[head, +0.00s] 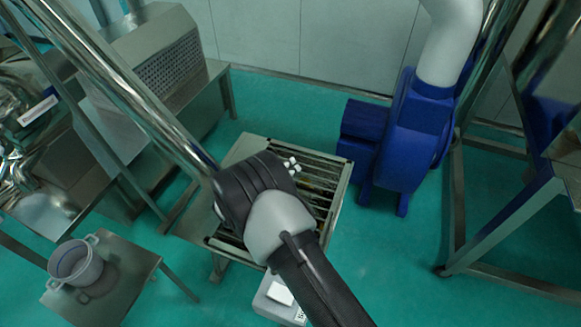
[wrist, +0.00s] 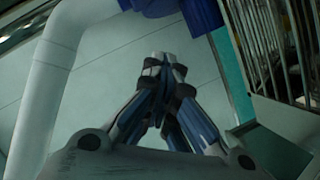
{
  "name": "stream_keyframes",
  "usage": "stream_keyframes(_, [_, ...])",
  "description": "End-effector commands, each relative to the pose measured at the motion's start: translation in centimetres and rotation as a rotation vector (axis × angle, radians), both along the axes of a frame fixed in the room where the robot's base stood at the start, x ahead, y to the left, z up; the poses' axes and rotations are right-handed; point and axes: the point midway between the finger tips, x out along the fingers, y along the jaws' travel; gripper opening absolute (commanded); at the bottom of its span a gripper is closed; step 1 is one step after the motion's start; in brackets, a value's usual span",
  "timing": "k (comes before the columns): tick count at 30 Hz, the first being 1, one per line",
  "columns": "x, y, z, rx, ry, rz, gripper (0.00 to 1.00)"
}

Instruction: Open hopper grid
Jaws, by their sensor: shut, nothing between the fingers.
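The hopper grid (head: 322,203), a metal frame with dark parallel bars, lies flat on top of the hopper in the middle of the head view. My arm covers its near left part.
A blue blower (head: 408,135) with a thick white pipe (head: 450,40) stands right of the hopper. A small table (head: 118,290) holds a grey pot (head: 76,264) at lower left. A slanted steel tube (head: 120,85) crosses the upper left. Green floor is clear at lower right.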

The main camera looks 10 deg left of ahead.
Motion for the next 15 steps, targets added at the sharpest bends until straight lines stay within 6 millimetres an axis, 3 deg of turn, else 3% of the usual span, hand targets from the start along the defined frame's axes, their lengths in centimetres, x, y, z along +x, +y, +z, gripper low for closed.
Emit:
stream_keyframes(5, [0.00,0.00,0.00,0.000,0.000,0.000,0.00])
stream_keyframes(15, [0.00,0.00,0.00,0.000,0.000,0.000,0.22])
